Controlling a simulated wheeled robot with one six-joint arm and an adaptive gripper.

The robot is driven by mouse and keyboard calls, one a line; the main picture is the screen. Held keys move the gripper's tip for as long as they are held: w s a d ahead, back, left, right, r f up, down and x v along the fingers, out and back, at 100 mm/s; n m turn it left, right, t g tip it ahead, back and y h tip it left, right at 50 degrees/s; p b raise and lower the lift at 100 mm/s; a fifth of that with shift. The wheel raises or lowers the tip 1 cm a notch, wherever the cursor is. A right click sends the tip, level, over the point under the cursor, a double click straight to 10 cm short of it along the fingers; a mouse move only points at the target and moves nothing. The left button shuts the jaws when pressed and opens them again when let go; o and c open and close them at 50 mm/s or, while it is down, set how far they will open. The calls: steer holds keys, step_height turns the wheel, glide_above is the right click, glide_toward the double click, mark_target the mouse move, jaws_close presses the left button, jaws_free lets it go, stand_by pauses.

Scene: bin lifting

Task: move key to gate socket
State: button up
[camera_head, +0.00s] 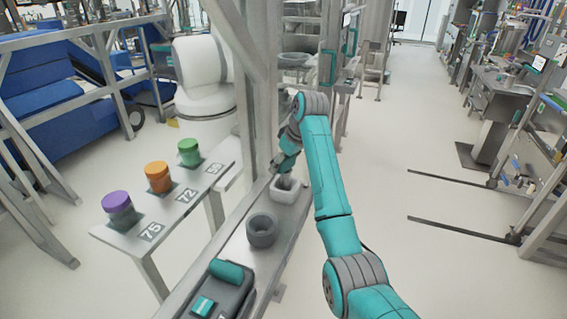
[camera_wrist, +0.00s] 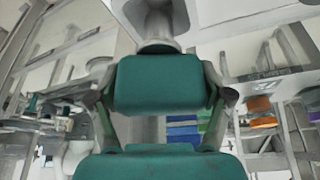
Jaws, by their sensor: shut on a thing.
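My gripper (camera_head: 286,166) is low over a pale, square-rimmed socket (camera_head: 284,196) on the narrow grey rail. In the wrist view, my gripper (camera_wrist: 157,52) is shut on a grey, rounded piece (camera_wrist: 154,20), which appears to be the key. In the head view the key is mostly hidden by the gripper. I cannot tell whether its lower end is inside the pale socket or just above it. A dark grey round socket (camera_head: 262,231) with an open top stands nearer on the same rail, apart from the gripper. Which socket is the gate socket is not marked.
Purple (camera_head: 117,203), orange (camera_head: 158,177) and green (camera_head: 189,152) cylinders stand on a numbered bench (camera_head: 180,214) at left. A dark tray (camera_head: 240,302) with teal parts sits at the rail's near end. A grey post rises close beside my gripper.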

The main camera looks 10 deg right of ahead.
steer(key=shift+f, duration=1.95)
stand_by(0.8)
stand_by(0.3)
steer(key=o, duration=1.5)
steer(key=shift+o, duration=0.2)
steer(key=shift+r, duration=4.5)
